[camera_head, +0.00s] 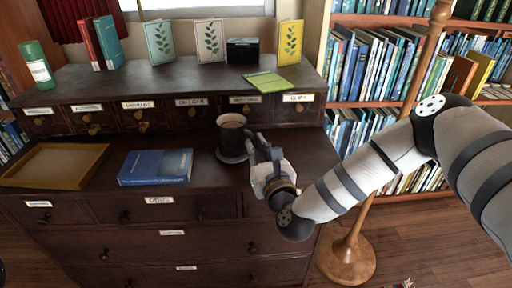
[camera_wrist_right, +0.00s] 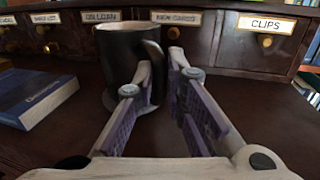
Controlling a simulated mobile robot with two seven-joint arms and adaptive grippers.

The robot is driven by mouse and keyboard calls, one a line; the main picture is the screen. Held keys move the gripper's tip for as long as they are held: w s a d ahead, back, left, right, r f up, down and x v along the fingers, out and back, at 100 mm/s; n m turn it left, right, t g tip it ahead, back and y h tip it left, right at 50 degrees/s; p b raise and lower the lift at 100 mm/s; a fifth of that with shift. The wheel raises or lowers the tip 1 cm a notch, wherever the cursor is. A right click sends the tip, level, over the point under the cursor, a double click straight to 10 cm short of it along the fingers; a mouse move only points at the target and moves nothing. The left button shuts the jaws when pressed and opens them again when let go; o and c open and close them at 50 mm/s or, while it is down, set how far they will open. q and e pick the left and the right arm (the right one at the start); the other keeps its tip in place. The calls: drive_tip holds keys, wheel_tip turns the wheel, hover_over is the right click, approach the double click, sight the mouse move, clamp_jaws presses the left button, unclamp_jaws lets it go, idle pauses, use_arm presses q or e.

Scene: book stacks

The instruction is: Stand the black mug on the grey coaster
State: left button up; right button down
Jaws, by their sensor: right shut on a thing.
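The black mug (camera_head: 231,134) is upright on the dark wooden desk top, with its open mouth up; it also shows in the right wrist view (camera_wrist_right: 122,58). The grey coaster (camera_head: 232,159) shows as a thin rim under the mug, and in the wrist view (camera_wrist_right: 108,101) it peeks out by the mug's base. I cannot tell whether the mug's base touches it. My right gripper (camera_head: 260,146) comes from the right, its fingers (camera_wrist_right: 162,75) shut on the mug's handle.
A blue book (camera_head: 156,167) and a yellow-rimmed tray (camera_head: 56,164) lie to the left. Behind is a raised row of small labelled drawers, topped by books, a green bottle (camera_head: 38,66), a black box (camera_head: 243,51) and a green pad (camera_head: 271,82). A wooden pole stands right.

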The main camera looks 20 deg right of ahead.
drive_tip(key=shift+r, duration=0.1)
drive_tip(key=shift+f, duration=0.2)
drive_tip(key=c, duration=1.6)
unclamp_jaws()
drive_tip(key=shift+c, duration=0.2)
drive_tip(key=shift+r, duration=0.1)
